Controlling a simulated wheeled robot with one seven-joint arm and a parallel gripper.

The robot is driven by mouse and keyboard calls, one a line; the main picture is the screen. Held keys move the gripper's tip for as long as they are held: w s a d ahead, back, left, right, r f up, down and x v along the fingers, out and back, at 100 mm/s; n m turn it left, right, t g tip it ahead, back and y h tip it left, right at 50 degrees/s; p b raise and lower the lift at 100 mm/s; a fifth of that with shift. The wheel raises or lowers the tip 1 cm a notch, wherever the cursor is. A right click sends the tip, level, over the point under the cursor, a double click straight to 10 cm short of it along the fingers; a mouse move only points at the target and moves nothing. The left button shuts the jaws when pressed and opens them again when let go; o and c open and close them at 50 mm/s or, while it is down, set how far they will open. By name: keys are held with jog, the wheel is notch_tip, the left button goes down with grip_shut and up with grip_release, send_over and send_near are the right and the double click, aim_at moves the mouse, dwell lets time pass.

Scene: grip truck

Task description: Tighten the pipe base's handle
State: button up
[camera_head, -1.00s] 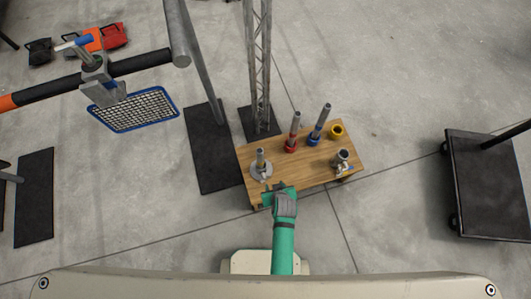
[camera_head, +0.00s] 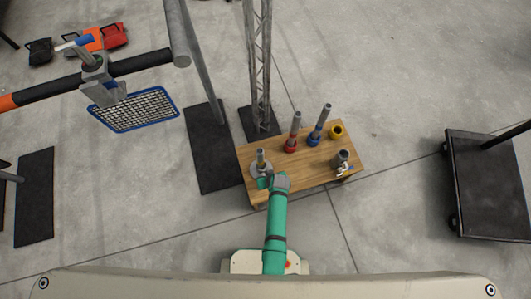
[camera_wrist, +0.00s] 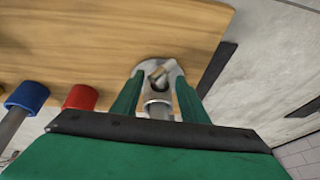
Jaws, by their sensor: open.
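The metal pipe base (camera_head: 260,171) is a round grey flange with an upright tube, at the left end of the wooden table (camera_head: 311,175). My gripper (camera_head: 264,183) has green fingers and is open, one finger on each side of the base (camera_wrist: 159,78). Whether a finger touches the handle or tube cannot be told. The lower part of the tube is hidden by my gripper.
A red-collared pipe (camera_head: 292,142), a blue-collared pipe (camera_head: 317,136) and a yellow ring (camera_head: 337,131) stand on the table's far side. Another metal fitting (camera_head: 343,165) stands at its right end. A lattice truss (camera_head: 260,70) rises just behind. A black cart (camera_head: 490,190) stands to the right.

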jog(key=shift+x, duration=1.2)
